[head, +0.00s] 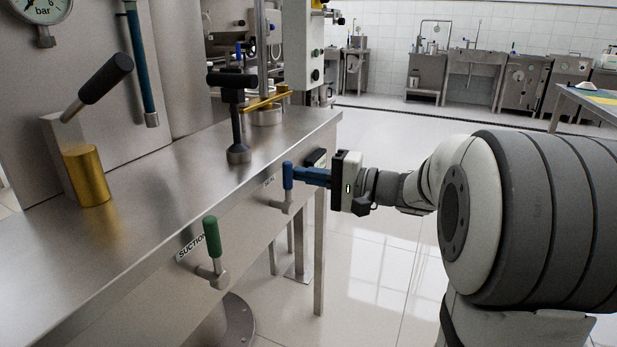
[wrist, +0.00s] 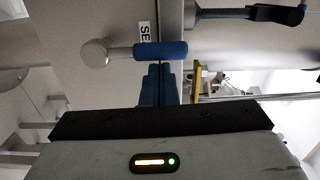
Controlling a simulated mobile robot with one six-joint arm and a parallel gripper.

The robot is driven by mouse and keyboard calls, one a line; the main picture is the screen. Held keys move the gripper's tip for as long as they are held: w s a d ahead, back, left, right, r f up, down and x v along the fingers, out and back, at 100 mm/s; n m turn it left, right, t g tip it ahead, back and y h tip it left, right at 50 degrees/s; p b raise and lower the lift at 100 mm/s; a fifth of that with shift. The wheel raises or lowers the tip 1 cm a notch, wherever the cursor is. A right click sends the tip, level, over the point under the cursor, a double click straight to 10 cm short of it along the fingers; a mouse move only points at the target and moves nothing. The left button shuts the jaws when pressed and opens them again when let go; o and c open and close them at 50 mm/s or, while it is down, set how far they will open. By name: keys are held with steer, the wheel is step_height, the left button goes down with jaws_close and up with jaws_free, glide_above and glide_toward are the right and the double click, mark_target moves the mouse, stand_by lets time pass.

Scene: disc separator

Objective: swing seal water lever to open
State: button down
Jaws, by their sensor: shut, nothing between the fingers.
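The seal water lever has a blue grip (head: 287,175) on a metal pivot (head: 289,207) at the front face of the steel bench. In the head view the grip stands upright above the pivot. In the wrist view the blue grip (wrist: 160,51) lies sideways, with the round metal pivot (wrist: 95,53) to its left and a partly hidden label (wrist: 144,33) reading "SE" above. My gripper (head: 303,173) has its blue fingers together, and its tips are at the grip, on its right side in the head view. The fingertips (wrist: 159,68) look very close to the grip or touching it. The fingers hold nothing.
A green-gripped lever (head: 211,237) with a "SUCTION" label (head: 190,247) is on the same face, nearer the camera. A black T-handle (head: 232,90) and a black-gripped lever (head: 105,80) stand on the bench top (head: 170,170). The floor right of the bench is open.

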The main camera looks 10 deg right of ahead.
steer(key=shift+d, duration=0.1)
steer(key=s+d+p, duration=0.3)
steer(key=d, duration=0.8)
steer(key=s+a+r+n+g+h+p, duration=0.2)
steer(key=s+a+r+g+h+p, duration=0.3)
steer(key=s+a+g+p, duration=0.6)
steer(key=s+d+r+n+t+h+p, duration=0.2)
steer(key=s+r+h+p, duration=0.6)
steer(key=p, duration=1.1)
step_height(320, 180, up, 2)
steer(key=shift+s+d+r+n+t+h+p, duration=0.15)
steer(key=shift+s+r+n+t+h+p, duration=0.15)
steer(key=shift+n+t+h, duration=0.7)
